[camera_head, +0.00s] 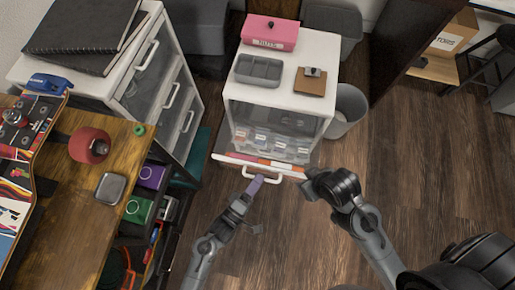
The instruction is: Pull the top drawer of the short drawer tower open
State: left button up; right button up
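The short drawer tower (318,50) stands in the upper middle, with a white top and clear drawer fronts. Small labelled packs show behind the clear plastic. A drawer edge with pink, white and orange items (262,162) juts out low at its front, with a white handle (262,176) below. I cannot tell for sure which drawer this is. My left gripper (250,197) is just below this handle. A purple piece (256,185) at its tip reaches close to the handle; contact is unclear. My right gripper (311,186) is right of the handle, its fingers partly hidden.
A pink box (270,32), a grey tray (258,70) and a small clipboard (310,84) rest on the tower. A bin (349,105) stands at its right. A taller drawer unit (160,60) and a wooden bench (75,215) are at left. Wooden floor is open at right.

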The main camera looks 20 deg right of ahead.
pick_arm(q)
jog(key=p+v, duration=0.2)
jog(key=v, duration=0.8)
jog(key=shift+s+a, duration=0.15)
jog(key=shift+a, duration=0.1)
